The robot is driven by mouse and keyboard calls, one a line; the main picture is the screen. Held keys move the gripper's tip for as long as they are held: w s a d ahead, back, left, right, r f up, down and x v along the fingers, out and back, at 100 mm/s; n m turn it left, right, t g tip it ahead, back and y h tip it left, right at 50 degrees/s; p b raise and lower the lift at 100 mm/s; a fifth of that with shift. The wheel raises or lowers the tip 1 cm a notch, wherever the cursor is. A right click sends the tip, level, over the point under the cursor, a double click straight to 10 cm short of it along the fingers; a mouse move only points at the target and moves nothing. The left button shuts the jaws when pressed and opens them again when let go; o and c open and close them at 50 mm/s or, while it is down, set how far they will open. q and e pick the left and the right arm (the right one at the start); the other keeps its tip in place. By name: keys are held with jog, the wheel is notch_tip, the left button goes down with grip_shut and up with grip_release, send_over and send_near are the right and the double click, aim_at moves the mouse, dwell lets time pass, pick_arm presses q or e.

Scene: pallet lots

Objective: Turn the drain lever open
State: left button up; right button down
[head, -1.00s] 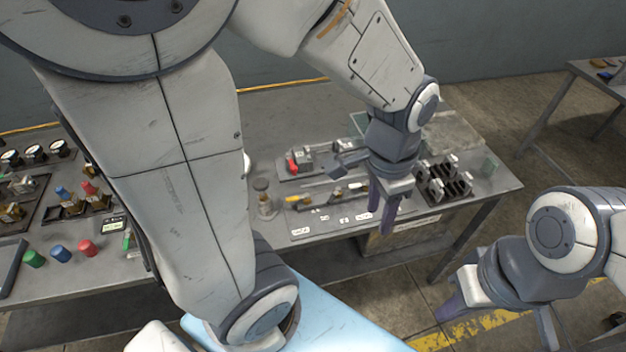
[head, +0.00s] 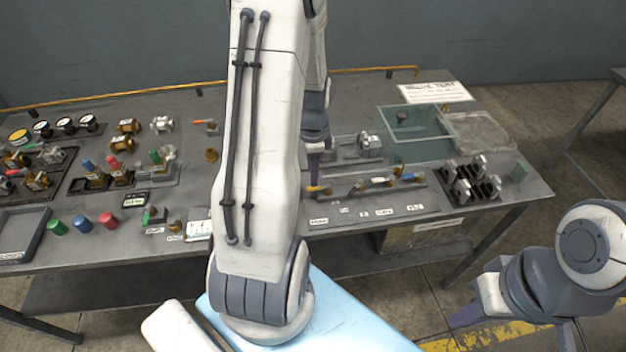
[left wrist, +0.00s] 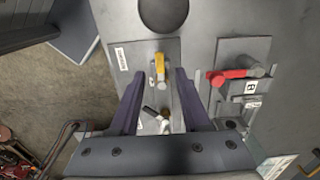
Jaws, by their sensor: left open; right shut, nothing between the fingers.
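A row of small valves with levers stands on a grey plate (head: 430,200) at the table's front. A yellow lever (head: 318,189) is at its left end, just below my left gripper (head: 314,170). In the left wrist view the yellow lever (left wrist: 159,66) appears between the open fingertips of my left gripper (left wrist: 158,75); contact cannot be told. A label (left wrist: 121,59) lies beside it, too small to read, so I cannot tell which lever is the drain. A dark-handled lever (left wrist: 150,110) shows nearer the palm. My right gripper (head: 465,312) is shut and empty, off the table's front.
A clear-walled bin (head: 412,125) and dark clamp blocks (head: 472,182) stand to the right. Gauges (head: 65,126) and coloured knobs (head: 83,222) are at left. My left arm hides the table's middle.

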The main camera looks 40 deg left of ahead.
aim_at(319, 188)
pick_arm(q)
jog(key=shift+f, duration=2.2)
grip_shut()
